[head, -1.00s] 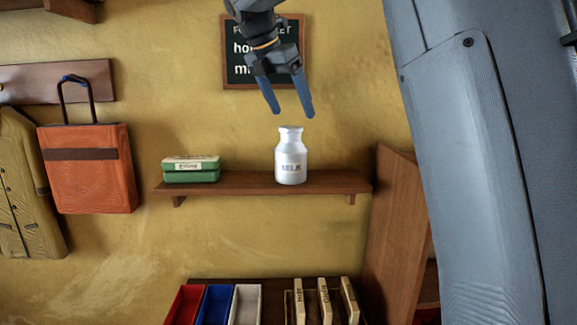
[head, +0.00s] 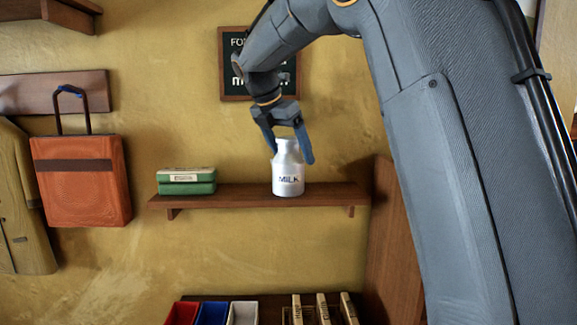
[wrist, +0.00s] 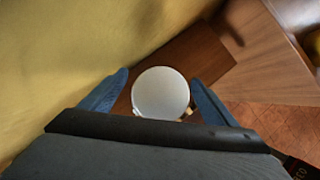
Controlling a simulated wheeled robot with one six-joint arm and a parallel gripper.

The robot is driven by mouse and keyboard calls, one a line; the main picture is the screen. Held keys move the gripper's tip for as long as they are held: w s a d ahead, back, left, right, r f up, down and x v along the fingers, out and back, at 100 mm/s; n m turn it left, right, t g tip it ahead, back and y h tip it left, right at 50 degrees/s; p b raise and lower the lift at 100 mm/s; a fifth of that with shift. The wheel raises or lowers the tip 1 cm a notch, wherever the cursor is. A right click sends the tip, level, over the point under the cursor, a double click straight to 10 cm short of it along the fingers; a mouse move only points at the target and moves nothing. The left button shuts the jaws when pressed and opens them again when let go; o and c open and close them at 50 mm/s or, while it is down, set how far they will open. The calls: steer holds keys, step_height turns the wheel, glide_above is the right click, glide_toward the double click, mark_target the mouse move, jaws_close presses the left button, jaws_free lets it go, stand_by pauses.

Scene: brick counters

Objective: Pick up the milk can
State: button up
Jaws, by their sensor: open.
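The white milk can (head: 288,180), marked MILK, stands upright on the wooden wall shelf (head: 235,196), right of its middle. My gripper (head: 290,158) is open and has its two blue fingers down on either side of the can's neck. In the wrist view, the can's round pale top (wrist: 160,93) lies between the two fingertips of my gripper (wrist: 160,84). A gap shows between the left finger and the can. The right finger looks close to the can, and I cannot tell if it touches.
A green box (head: 187,181) stands left on the same shelf. A dark chalkboard (head: 232,85) hangs behind my arm. A wooden panel (head: 394,240) rises right of the shelf. Red, blue and white bins (head: 212,313) are below. An orange bag (head: 82,185) hangs left.

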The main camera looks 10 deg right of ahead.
steer(key=shift+x, duration=0.75)
steer(key=c, duration=1.2)
steer(key=shift+r, duration=0.1)
